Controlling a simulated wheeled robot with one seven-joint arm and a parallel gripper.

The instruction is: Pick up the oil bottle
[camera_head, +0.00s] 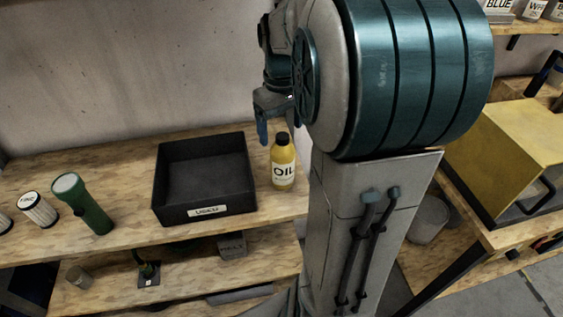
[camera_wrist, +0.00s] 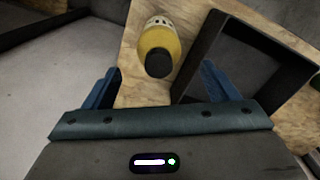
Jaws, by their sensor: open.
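The oil bottle (camera_head: 283,163) is yellow with a black cap and a white label reading OIL. It stands upright on the wooden shelf, just right of the black bin, in the head view. In the wrist view the bottle (camera_wrist: 159,45) shows from above, cap toward me, between the lines of my two blue fingers. My gripper (camera_wrist: 160,88) is open and empty, above the bottle and apart from it.
The black bin (camera_head: 161,190) stands close beside the bottle; its rim also shows in the wrist view (camera_wrist: 204,45). A green flashlight (camera_head: 92,212) and white canisters (camera_head: 39,210) stand farther left. A lower shelf (camera_head: 190,270) holds small items. A yellow box (camera_head: 510,150) sits at right.

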